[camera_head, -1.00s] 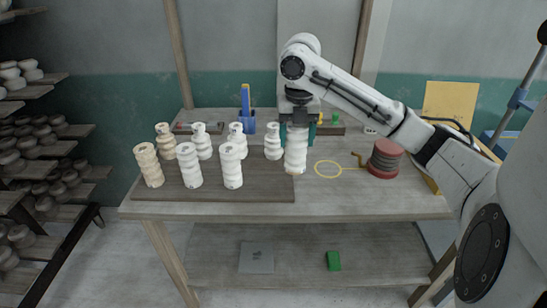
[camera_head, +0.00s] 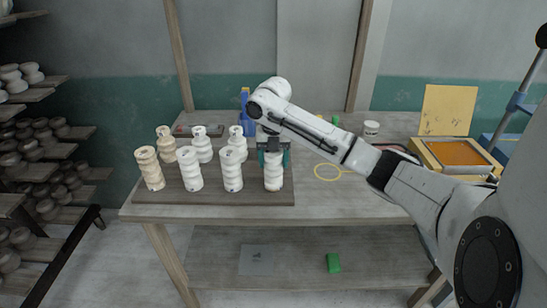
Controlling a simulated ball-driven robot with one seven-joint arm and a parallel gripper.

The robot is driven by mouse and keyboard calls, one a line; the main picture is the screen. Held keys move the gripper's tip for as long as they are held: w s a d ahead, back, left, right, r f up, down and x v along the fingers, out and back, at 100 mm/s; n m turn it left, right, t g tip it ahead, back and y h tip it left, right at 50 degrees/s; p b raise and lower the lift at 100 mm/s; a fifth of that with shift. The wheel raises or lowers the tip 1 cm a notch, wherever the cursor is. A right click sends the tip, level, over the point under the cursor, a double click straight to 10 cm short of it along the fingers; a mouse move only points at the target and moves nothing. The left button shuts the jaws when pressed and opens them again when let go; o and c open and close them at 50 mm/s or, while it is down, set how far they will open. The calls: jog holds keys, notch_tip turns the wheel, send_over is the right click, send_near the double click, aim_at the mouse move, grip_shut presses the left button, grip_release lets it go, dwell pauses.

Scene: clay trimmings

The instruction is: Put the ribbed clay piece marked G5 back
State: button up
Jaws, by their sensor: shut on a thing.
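My gripper (camera_head: 273,160), with teal fingers, is shut on the upper part of a pale ribbed clay piece (camera_head: 274,181). The piece is upright at the right end of the front row on the dark board (camera_head: 215,197). I cannot tell whether its base touches the board. Several similar pieces stand in two rows to its left; the nearest one is a ribbed piece (camera_head: 232,170) in the front row. The back-row piece at the right end is hidden behind my gripper. The marks are too small to read, so I cannot confirm G5.
A blue holder (camera_head: 247,122) stands behind the gripper. A yellow ring (camera_head: 327,172) lies on the table (camera_head: 330,204) to the right. A white cup (camera_head: 371,128) and an orange-topped frame (camera_head: 458,153) are further right. My arm crosses the table's right side.

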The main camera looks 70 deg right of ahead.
jog(key=shift+f, duration=0.15)
jog(key=o, duration=1.5)
